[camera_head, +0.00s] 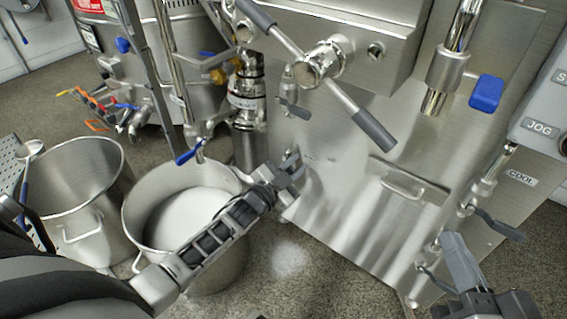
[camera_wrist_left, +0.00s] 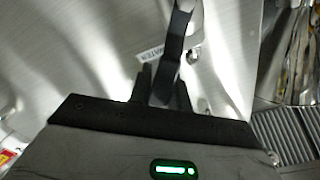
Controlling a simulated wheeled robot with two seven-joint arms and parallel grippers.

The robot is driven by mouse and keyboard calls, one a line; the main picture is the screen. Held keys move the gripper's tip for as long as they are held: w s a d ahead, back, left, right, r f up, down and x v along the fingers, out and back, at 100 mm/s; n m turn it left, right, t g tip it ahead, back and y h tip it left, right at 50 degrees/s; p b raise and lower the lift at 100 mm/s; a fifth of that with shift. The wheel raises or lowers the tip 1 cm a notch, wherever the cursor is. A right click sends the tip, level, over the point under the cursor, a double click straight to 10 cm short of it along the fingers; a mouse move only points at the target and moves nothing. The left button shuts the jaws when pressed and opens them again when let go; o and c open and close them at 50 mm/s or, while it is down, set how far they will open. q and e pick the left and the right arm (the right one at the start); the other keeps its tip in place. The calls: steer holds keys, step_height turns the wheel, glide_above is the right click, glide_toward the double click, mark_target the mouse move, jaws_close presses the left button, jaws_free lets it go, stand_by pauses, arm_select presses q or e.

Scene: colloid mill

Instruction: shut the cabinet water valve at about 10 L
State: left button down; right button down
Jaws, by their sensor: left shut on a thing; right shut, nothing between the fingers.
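In the left wrist view the dark lever of the water valve (camera_wrist_left: 173,55) stands between the fingers of my left gripper (camera_wrist_left: 163,88), which is shut on it. A label reading WATER (camera_wrist_left: 151,54) is on the steel panel beside it. In the head view my left gripper (camera_head: 290,168) is at the cabinet's steel front panel (camera_head: 345,215). It hides most of the valve there. My right gripper (camera_head: 458,262) is shut and empty at the lower right, before the cabinet's COOL side. No litre reading is legible in these views.
A steel pot with whitish contents (camera_head: 192,212) stands under my left forearm. An empty steel pot (camera_head: 82,180) is to its left. Speckled floor is clear in front.

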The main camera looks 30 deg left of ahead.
arm_select(q)
steer(key=shift+f, duration=0.15)
arm_select(e)
steer(key=shift+w+a+r, duration=0.1)
steer(key=shift+r, duration=0.05)
arm_select(q)
steer(key=c, duration=1.3)
jaws_free()
steer(key=shift+s, duration=0.25)
steer(key=s, duration=0.1)
steer(key=s+p, duration=0.1)
steer(key=shift+s+a+r+p, duration=0.2)
steer(key=shift+s+p, duration=0.1)
steer(key=p, duration=0.4)
glide_toward(290, 171)
steer(key=shift+s+a+f, duration=0.1)
steer(key=shift+s+a, duration=0.05)
steer(key=shift+s, duration=0.75)
steer(key=shift+s+a+f, duration=0.1)
steer(key=shift+s+f, duration=0.05)
steer(key=shift+s, duration=0.75)
arm_select(e)
steer(key=shift+s+d+f+n+g+h, duration=0.15)
steer(key=shift+s+f+n+g+h, duration=0.1)
steer(key=shift+f+g+h, duration=0.35)
steer(key=shift+s+d+f+n+g+h, duration=0.15)
steer(key=shift+s+f+n+g+h, duration=0.2)
steer(key=shift+f, duration=0.4)
steer(key=shift+w, duration=0.1)
